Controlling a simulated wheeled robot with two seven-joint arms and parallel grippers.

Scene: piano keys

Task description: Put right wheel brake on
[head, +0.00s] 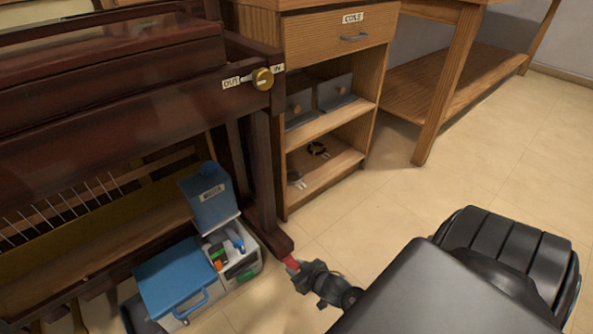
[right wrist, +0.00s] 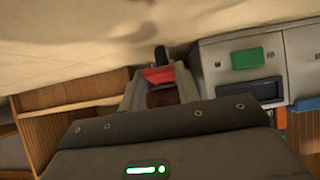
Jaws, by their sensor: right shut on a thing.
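The right wheel brake is a small red piece (head: 291,264) at the foot of the piano's dark right front leg (head: 268,190), close to the floor. In the right wrist view the red brake (right wrist: 158,75) lies between my fingertips, with a black part, perhaps the wheel, just beyond it (right wrist: 160,54). My right gripper (head: 297,271) is low at the leg's foot and shut on the brake. Its fingers partly hide the brake, so its exact tilt cannot be told. My left gripper is not in view.
A wooden cabinet (head: 277,150) stands behind. An OUT/IN knob (head: 262,79) is above. The floor to the right (head: 480,170) is clear.

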